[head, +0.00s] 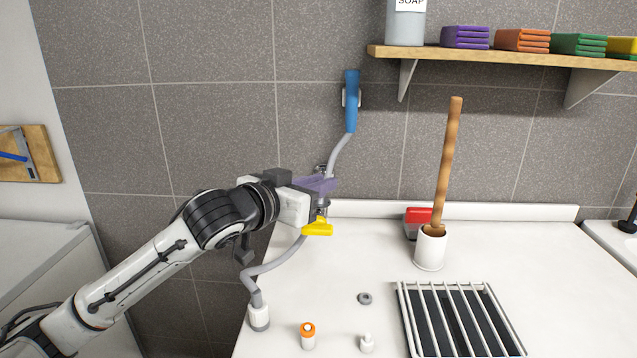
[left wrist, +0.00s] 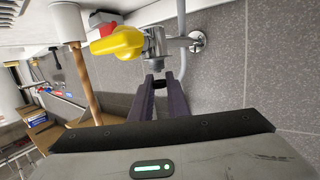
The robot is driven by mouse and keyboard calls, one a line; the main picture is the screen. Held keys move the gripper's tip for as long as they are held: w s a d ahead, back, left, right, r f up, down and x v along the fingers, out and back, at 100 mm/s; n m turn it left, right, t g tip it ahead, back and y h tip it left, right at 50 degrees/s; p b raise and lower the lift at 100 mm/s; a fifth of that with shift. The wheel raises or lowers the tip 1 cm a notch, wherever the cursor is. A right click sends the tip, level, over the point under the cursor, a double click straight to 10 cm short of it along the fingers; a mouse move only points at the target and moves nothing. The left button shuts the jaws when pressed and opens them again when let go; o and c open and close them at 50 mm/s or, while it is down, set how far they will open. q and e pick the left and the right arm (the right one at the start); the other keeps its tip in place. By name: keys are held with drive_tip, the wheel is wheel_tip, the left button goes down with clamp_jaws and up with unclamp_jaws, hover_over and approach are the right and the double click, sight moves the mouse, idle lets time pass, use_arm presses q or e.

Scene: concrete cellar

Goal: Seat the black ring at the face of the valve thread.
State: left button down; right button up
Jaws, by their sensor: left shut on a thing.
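My left gripper (head: 331,186) has translucent purple fingers and reaches the wall valve from the left in the head view. In the left wrist view its fingertips (left wrist: 161,82) are shut on the small black ring (left wrist: 160,86). The metal valve (left wrist: 155,42) has a yellow handle (left wrist: 118,43), which also shows in the head view (head: 317,228). The valve's thread (left wrist: 154,64) points toward the gripper, and the ring is close in front of it. I cannot tell whether they touch. The head view does not show the ring clearly. My right gripper is in neither view.
A blue hand piece (head: 352,100) hangs on the wall. A grey ring-like part (head: 364,298), an orange-topped container (head: 308,337), a white pot (head: 430,251) and a rack (head: 403,318) stand on the counter.

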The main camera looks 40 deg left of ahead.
use_arm(q)
drive_tip(key=shift+p, duration=0.85)
idle(1.3)
drive_tip(key=shift+f+b, duration=0.45)
drive_tip(key=shift+f, duration=0.3)
drive_tip(key=shift+f, duration=0.3)
idle(0.6)
